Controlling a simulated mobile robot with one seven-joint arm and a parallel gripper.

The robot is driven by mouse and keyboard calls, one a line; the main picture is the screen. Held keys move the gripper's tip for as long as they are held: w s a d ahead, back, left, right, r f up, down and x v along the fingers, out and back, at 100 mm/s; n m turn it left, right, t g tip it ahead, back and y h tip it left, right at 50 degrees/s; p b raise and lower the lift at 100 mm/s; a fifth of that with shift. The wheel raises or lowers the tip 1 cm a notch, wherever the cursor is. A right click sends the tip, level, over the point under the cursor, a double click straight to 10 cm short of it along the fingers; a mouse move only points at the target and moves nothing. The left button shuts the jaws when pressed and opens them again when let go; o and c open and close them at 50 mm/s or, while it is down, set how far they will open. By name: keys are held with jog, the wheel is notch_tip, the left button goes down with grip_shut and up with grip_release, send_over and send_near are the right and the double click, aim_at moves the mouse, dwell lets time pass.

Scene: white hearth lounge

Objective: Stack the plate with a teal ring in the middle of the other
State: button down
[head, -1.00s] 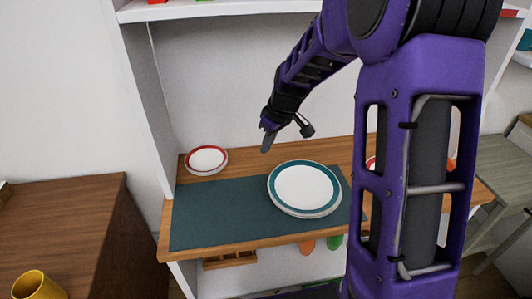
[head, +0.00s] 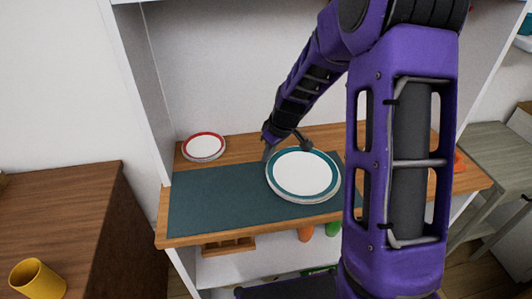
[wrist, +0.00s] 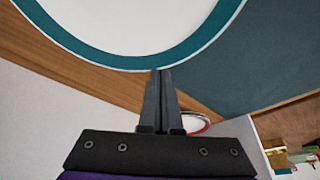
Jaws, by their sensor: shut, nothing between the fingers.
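A white plate with a teal ring (head: 303,173) lies on the right part of the dark teal mat; it fills the top of the wrist view (wrist: 130,25). A second white edge shows under its near rim, apparently another plate beneath, mostly hidden. My gripper (head: 267,153) is shut and empty, pointing down at the plate's far left edge. In the wrist view its closed fingertips (wrist: 161,73) meet the teal rim in the picture; I cannot tell whether they touch it.
A red-rimmed white plate (head: 204,147) lies at the back left of the wooden shelf, also partly visible in the wrist view (wrist: 196,124). The dark teal mat (head: 215,205) is bare on its left. A yellow mug (head: 38,280) stands at lower left. My arm hides the shelf's right part.

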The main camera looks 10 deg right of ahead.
jog(key=shift+s+d+f+b, duration=0.1)
jog(key=shift+s+d+b, duration=0.25)
jog(key=shift+b, duration=0.05)
jog(key=shift+s+d, duration=0.2)
jog(key=shift+s, duration=0.15)
